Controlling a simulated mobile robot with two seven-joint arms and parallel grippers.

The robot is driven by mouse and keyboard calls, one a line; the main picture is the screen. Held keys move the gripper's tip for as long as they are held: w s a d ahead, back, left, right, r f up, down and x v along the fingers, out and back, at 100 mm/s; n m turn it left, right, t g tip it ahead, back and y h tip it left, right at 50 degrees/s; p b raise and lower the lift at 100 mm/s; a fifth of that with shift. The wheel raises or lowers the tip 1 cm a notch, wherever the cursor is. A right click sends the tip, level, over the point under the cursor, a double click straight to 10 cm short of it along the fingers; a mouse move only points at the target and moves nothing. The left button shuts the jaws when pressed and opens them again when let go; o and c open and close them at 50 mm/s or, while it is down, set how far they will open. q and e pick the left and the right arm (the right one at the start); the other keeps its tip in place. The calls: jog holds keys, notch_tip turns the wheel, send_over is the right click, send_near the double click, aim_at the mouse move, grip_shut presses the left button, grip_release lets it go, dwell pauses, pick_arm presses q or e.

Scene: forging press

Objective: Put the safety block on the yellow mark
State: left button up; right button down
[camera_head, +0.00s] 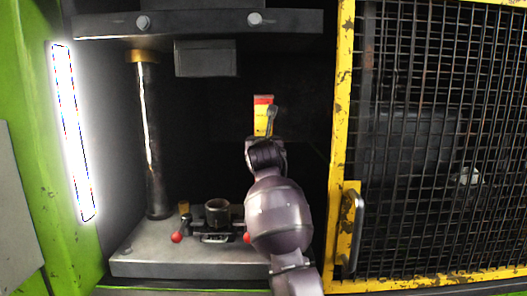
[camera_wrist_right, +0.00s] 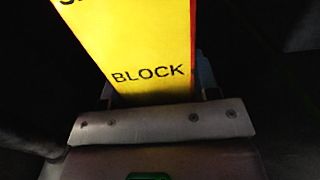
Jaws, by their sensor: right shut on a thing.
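The safety block (camera_head: 263,118) is a tall yellow block with a red top, upright inside the dark press opening. In the right wrist view the yellow block (camera_wrist_right: 140,45) fills the top middle and shows the word BLOCK. My right gripper (camera_head: 265,139) is shut on its lower part and holds it up above the level of the press bed. My right arm hides the bed below and to the right. I cannot make out a yellow mark on the bed. My left gripper is in neither view.
The grey press bed (camera_head: 150,263) carries a round die (camera_head: 217,211) and red-knobbed clamps (camera_head: 177,238). A dark column (camera_head: 152,140) stands on the left, and the upper ram (camera_head: 205,59) hangs above. A yellow-framed mesh door (camera_head: 345,110) bounds the right side.

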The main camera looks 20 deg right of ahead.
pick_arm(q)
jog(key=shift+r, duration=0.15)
pick_arm(e)
jog(key=shift+f, duration=1.1)
jog(key=shift+c, duration=1.8)
grip_release()
jog(key=shift+f, duration=0.2)
jog(key=shift+s+r, duration=0.1)
jog(key=shift+r, duration=0.05)
pick_arm(q)
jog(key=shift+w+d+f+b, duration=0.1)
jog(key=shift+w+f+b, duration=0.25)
jog(key=shift+b, duration=0.5)
pick_arm(e)
jog(key=v, duration=1.2)
